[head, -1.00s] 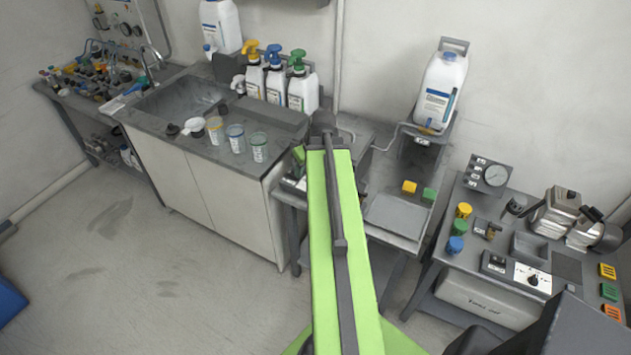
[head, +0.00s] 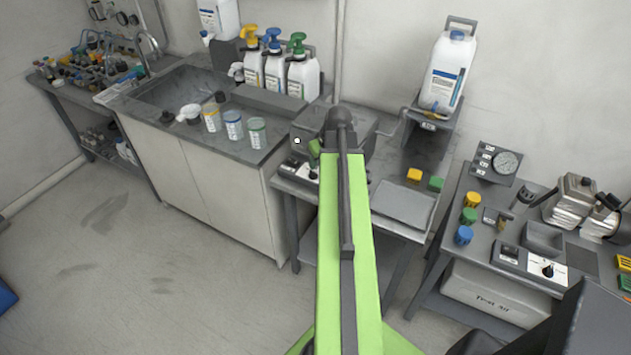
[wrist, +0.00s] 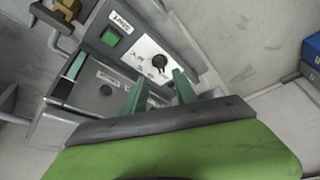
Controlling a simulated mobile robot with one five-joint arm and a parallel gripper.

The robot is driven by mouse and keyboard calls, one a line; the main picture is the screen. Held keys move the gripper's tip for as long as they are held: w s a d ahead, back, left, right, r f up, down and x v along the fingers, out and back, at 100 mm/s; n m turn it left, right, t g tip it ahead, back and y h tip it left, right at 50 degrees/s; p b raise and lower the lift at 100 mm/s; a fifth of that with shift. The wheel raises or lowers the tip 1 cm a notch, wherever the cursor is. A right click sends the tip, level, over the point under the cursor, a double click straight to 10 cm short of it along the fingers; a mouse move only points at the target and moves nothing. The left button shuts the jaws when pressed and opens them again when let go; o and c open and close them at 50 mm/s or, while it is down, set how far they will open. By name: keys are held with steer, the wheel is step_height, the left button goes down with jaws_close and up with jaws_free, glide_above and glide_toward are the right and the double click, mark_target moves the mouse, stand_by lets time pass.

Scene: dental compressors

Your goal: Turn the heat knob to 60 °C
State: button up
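The black knob (wrist: 159,62) sits on a white dial plate (wrist: 141,47) in the wrist view. The plate's markings are too small to read, so the knob's setting cannot be told. My gripper (wrist: 160,79) is open, with one green finger to each side just short of the knob in the picture. I cannot tell whether either finger touches it. In the head view a small control panel with a white plate (head: 313,174) shows on the middle bench beside my arm. My arm's end hides most of my gripper there.
A green START button (wrist: 110,37) is left of the dial. A grey box (head: 310,120) stands behind my arm's end. Yellow (head: 414,174) and green (head: 435,183) blocks lie right of my arm. Another panel with a knob (head: 547,270) is on the right bench.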

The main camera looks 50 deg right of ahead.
mark_target(314, 173)
steer(key=b+x, duration=0.5)
steer(key=x, duration=0.2)
steer(key=shift+w+f, duration=0.15)
steer(key=shift+f, duration=0.15)
steer(key=shift+r, duration=0.1)
steer(key=shift+c, duration=0.2)
jaws_close()
